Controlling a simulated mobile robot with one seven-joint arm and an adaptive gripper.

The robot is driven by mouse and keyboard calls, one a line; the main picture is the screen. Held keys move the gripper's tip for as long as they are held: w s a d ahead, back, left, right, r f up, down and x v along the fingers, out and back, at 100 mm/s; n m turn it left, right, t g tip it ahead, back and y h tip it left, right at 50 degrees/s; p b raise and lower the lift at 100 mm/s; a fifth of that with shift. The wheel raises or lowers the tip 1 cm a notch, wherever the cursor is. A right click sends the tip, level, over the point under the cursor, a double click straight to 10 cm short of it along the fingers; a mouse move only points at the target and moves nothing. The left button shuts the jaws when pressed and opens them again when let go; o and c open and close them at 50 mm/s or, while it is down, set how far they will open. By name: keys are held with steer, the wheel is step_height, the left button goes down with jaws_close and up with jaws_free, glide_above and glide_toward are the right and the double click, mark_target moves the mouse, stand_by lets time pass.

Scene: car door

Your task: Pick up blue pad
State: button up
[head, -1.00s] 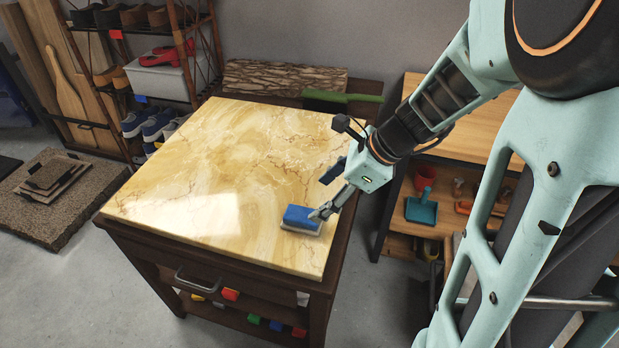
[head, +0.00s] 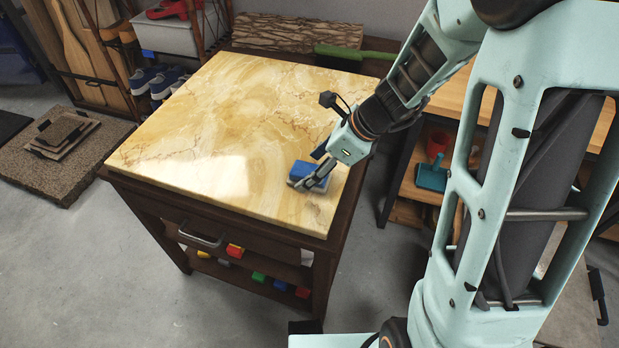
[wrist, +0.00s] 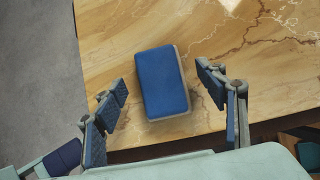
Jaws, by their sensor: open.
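The blue pad (head: 307,172) is a small block with a blue top and a paler base. It lies flat on the marble tabletop (head: 220,130), near its right front edge. In the wrist view the pad (wrist: 162,82) sits between the two open fingers, a little ahead of the fingertips. My gripper (wrist: 165,90) is open and empty, with a gap on each side of the pad. In the head view my gripper (head: 318,170) is at the pad and partly covers its right side. Whether it touches the pad cannot be told there.
A green-handled object (head: 352,52) and a bark-like board (head: 298,32) lie behind the tabletop. A wooden shelf unit with a teal dustpan (head: 432,177) stands to the right. Most of the marble top is clear. Colored blocks (head: 258,277) sit on the shelf below.

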steer(key=shift+x, duration=0.8)
steer(key=shift+d, duration=0.1)
steer(key=shift+c, duration=0.3)
steer(key=c, duration=1.2)
steer(key=shift+r, duration=0.2)
